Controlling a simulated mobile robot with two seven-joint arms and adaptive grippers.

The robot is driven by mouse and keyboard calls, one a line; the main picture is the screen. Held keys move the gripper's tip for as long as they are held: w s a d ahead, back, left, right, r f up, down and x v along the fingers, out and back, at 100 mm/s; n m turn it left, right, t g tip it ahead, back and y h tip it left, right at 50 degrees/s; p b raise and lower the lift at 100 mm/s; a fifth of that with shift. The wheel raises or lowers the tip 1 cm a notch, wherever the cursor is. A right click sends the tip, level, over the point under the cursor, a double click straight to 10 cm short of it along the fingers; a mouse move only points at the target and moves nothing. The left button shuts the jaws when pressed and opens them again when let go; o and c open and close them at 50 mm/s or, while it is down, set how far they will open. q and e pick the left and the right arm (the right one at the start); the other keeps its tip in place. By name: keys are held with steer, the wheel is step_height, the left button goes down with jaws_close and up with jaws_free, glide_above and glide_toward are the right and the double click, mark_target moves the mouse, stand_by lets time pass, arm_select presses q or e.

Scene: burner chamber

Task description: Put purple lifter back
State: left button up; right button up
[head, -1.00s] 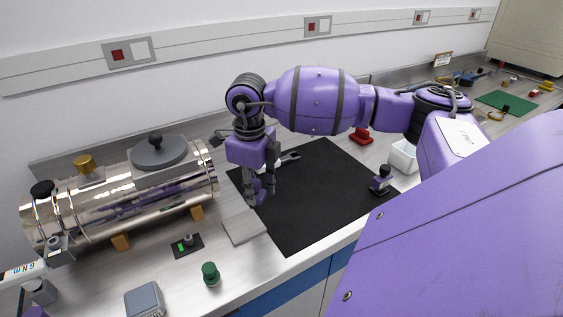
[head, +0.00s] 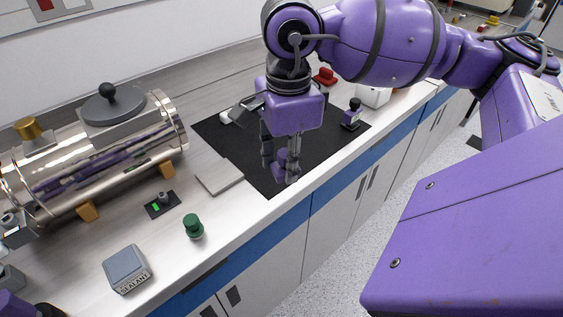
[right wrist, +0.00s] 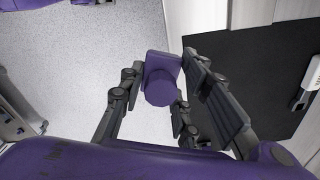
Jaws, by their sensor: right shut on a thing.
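The purple lifter (right wrist: 161,82), a small block with a round cylindrical part, is between the fingers of my right gripper (right wrist: 157,97) in the right wrist view. My right gripper (head: 281,172) is shut on it. In the head view the lifter (head: 284,167) is partly covered by the fingers and appears over the front edge of the black mat (head: 225,130). Whether it touches the mat is unclear. Part of my left gripper (head: 13,276) appears at the lower left edge; its jaws cannot be made out.
A purple-based piece with a black knob (head: 351,115) and a red piece (head: 325,77) stand beyond the gripper, near a white bin (head: 373,96). A grey plate (head: 220,177), green knob (head: 193,227), sealant box (head: 126,267) and shiny chamber (head: 95,160) are to the left.

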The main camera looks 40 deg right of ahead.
steer(key=w+d+f, duration=0.1)
steer(key=w+f, duration=0.1)
steer(key=w+d+f, duration=0.2)
steer(key=w, duration=0.1)
steer(key=w+d+f, duration=0.1)
steer(key=w+f, duration=0.2)
steer(key=shift+w+d+p, duration=0.2)
steer(key=shift+w+p, duration=0.05)
steer(key=shift+p, duration=0.05)
steer(key=shift+w+d+f, duration=0.1)
steer(key=shift+w+f, duration=0.2)
steer(key=shift+f, duration=0.1)
steer(key=shift+w+d+f, duration=0.1)
steer(key=shift+w+f, duration=0.05)
steer(key=shift+f, duration=0.8)
steer(key=shift+w+d+f, duration=0.1)
steer(key=shift+f, duration=0.8)
steer(key=shift+f, duration=0.2)
steer(key=o, duration=1.1)
